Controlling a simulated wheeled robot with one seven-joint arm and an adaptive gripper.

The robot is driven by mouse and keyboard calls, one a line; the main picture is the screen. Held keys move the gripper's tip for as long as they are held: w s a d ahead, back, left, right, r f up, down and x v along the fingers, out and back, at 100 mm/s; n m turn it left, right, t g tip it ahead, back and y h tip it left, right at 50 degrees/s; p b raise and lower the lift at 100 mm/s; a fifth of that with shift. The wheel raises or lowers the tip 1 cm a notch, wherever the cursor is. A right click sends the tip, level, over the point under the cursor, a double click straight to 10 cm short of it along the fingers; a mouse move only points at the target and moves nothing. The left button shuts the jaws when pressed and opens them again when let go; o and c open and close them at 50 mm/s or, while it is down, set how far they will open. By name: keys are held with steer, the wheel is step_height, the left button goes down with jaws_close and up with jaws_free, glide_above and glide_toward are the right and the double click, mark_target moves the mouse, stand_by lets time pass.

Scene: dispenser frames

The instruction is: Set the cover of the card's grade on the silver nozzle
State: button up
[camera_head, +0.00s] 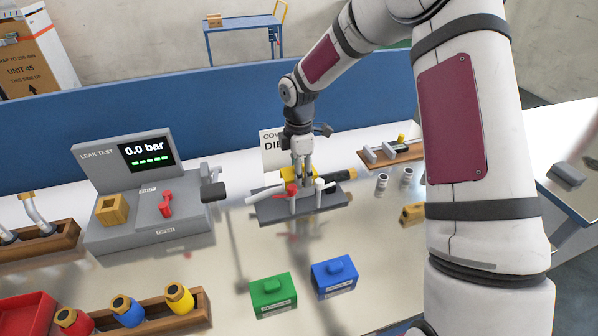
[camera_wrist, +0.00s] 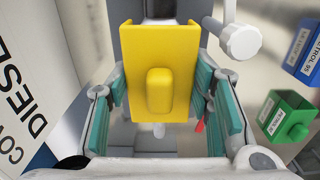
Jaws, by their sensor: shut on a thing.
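My gripper (camera_head: 302,174) is shut on a yellow cover (camera_wrist: 160,75), with a teal pad on each side of its raised knob. The cover also shows in the head view, partly hidden by the fingers. It is over a dark grey stand (camera_head: 300,208) carrying a pale silvery spout (camera_head: 265,208), a red lever (camera_head: 291,189), a white lever (camera_head: 319,186) and a black piece with a yellow end. I cannot tell whether the cover touches anything there. The card (camera_wrist: 25,85) reads "COV…" and "DIESEL". A green cover (camera_head: 273,294) and a blue cover (camera_head: 334,275) sit on the table.
A leak tester (camera_head: 150,195) reading 0.0 bar stands left. A wooden rack (camera_head: 150,318) with red, blue and yellow fittings is at front left. Small metal cylinders (camera_head: 382,182) and a wooden holder (camera_head: 390,154) stand right of the stand.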

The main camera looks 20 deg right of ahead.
steer(key=shift+f+b, duration=0.4)
steer(key=shift+f, duration=1)
steer(key=o, duration=1.2)
step_height(320, 180, up, 12)
steer(key=shift+r, duration=0.1)
steer(key=s+r+m+t+h, duration=0.1)
steer(key=s+r+m+t, duration=0.1)
steer(key=s+r+m, duration=0.7)
steer(key=s+r+m+t, duration=0.2)
steer(key=s+r+m, duration=0.35)
steer(key=s, duration=0.85)
steer(key=s+m, duration=0.1)
steer(key=s, duration=0.1)
steer(key=s+m+t, duration=0.1)
steer(key=s, duration=0.2)
steer(key=s+r+m+y, duration=0.1)
steer(key=s, duration=0.2)
steer(key=shift+m, duration=0.25)
